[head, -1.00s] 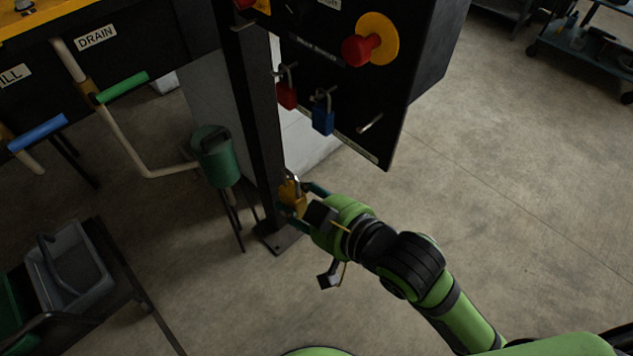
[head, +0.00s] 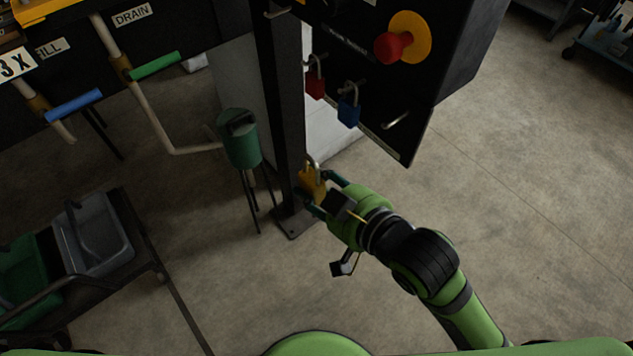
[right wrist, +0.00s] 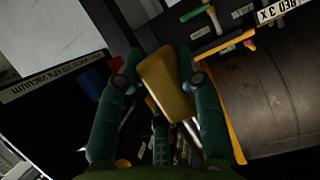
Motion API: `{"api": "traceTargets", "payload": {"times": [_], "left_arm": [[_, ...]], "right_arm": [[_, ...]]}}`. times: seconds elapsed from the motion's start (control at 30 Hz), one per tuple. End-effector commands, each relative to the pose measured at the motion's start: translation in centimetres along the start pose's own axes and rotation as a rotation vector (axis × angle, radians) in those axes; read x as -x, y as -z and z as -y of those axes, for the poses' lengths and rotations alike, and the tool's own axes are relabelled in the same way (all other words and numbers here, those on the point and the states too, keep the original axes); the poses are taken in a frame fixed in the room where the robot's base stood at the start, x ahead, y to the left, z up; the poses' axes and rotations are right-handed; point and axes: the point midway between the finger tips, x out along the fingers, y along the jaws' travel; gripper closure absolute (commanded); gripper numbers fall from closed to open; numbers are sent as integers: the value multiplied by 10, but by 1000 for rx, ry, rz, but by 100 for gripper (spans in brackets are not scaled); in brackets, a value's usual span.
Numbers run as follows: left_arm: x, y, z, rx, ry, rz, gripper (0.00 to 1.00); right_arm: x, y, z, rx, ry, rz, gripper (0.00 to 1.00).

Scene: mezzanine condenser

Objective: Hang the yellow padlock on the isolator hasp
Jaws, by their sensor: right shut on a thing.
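The yellow padlock (head: 312,182) is in my right gripper (head: 321,190), which is shut on its body. Its shackle points up, and it is held in front of the foot of a black post, lower than the control panel (head: 440,60). In the right wrist view the padlock (right wrist: 167,84) sits between the two green fingers (right wrist: 163,88). I cannot make out the isolator hasp for certain; a small metal hook (head: 281,13) shows at the top edge by the post. My left gripper is not in view.
A red padlock (head: 315,86) and a blue padlock (head: 348,110) hang on the panel, left of an empty peg (head: 397,121) and below a red knob (head: 393,47). A green canister (head: 239,140) stands left of the post (head: 278,100).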

Motion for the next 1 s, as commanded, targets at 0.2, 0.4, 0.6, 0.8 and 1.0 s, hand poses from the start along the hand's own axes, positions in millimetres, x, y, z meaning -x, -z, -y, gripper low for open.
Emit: {"api": "traceTargets", "payload": {"times": [0.2, 0.4, 0.6, 0.8, 1.0], "left_arm": [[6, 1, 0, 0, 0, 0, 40], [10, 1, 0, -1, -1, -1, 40], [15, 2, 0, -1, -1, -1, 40], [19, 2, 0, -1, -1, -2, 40], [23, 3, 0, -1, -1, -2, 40]], "right_arm": [[2, 4, 1, 0, 0, 0, 100], [2, 4, 11, -3, 2, 1, 100], [2, 5, 24, -3, 2, -1, 100], [2, 6, 35, -3, 2, 0, 100], [3, 7, 47, -2, 1, -1, 100]]}}
